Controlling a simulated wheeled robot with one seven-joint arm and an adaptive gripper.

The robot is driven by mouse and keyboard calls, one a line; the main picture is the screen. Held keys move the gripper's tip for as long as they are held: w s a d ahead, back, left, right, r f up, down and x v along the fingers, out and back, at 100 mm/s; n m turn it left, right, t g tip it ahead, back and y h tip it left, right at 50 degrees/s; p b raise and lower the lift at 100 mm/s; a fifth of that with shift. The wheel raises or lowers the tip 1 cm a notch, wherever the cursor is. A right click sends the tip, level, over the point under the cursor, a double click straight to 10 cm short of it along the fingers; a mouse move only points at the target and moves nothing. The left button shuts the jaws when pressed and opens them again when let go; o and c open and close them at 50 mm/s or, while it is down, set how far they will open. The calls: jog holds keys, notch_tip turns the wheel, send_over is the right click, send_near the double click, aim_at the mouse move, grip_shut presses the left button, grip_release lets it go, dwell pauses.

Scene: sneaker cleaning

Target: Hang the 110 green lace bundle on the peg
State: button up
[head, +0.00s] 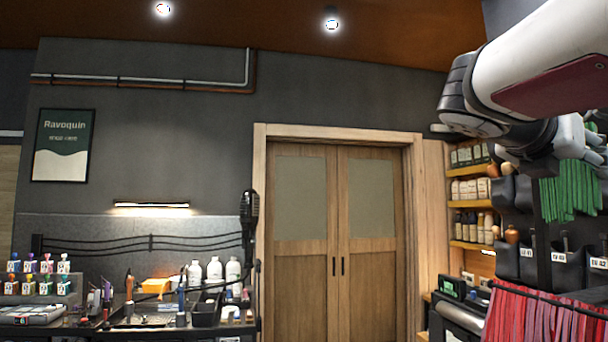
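Green laces (571,192) hang in a bundle at the right of the head view, just below the end of my arm. Their top is hidden behind the arm, so I cannot tell whether they hang from the wall or from my gripper. No 110 label is readable on them. My gripper (594,143) is partly in view near the right edge, above the green laces. Its fingertips are not clear, and I cannot tell whether it is open or shut. No bare peg can be made out.
Red and pink laces (545,318) hang from a dark rail at the lower right. Dark wall bins (567,266) with small labels sit above them. Shelves with bottles (471,190) stand left of the bins. Closed wooden doors (338,240) and a cluttered workbench (130,331) lie farther left.

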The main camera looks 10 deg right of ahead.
jog(key=d+f, duration=0.1)
jog(key=d, duration=0.6)
jog(key=shift+w+f, duration=0.15)
jog(key=shift+w, duration=0.15)
dwell(0.5)
jog(key=shift+d+f, duration=0.1)
jog(key=shift+d, duration=0.05)
dwell(0.5)
jog(key=o, duration=1.2)
